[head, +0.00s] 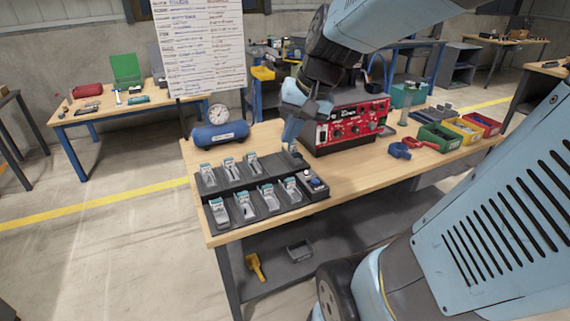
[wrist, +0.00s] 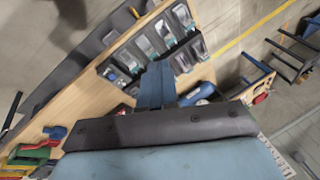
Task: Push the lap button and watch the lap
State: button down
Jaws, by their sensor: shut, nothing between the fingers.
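A dark tray (head: 262,210) lies on the workbench with several clear, teal-topped items in two rows of slots. A small control block (head: 314,190) sits at the tray's right end, with a blue and white round part (head: 315,182) on top that looks like a button; its label is too small to read. My gripper (head: 291,142) points down, shut and empty, behind the tray's right part and left of the red panel box. In the wrist view, my shut fingers (wrist: 157,72) reach toward the tray (wrist: 140,50), and the control block (wrist: 110,75) shows to their left.
A red panel box (head: 345,127) stands right of my gripper. A blue cylinder with a round gauge (head: 219,132) lies behind the tray. Green (head: 438,138), yellow (head: 463,130) and red (head: 483,123) bins and blue clamps (head: 400,150) are at the right. The bench's front right is clear.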

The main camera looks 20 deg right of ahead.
jog(key=w+d+f+m+y, duration=0.3)
jog(key=w+d+f+m, duration=0.4)
jog(key=w, duration=0.4)
jog(key=m+t, duration=0.3)
jog(key=m, duration=0.4)
send_over(318, 181)
notch_tip(318, 181, down, 12)
jog(key=shift+s+a+y, duration=0.1)
jog(key=shift+y, duration=0.2)
jog(key=shift+f, duration=0.1)
jog(key=shift+f, duration=4.3)
jog(key=shift+f, duration=0.75)
jog(key=shift+r, duration=0.85)
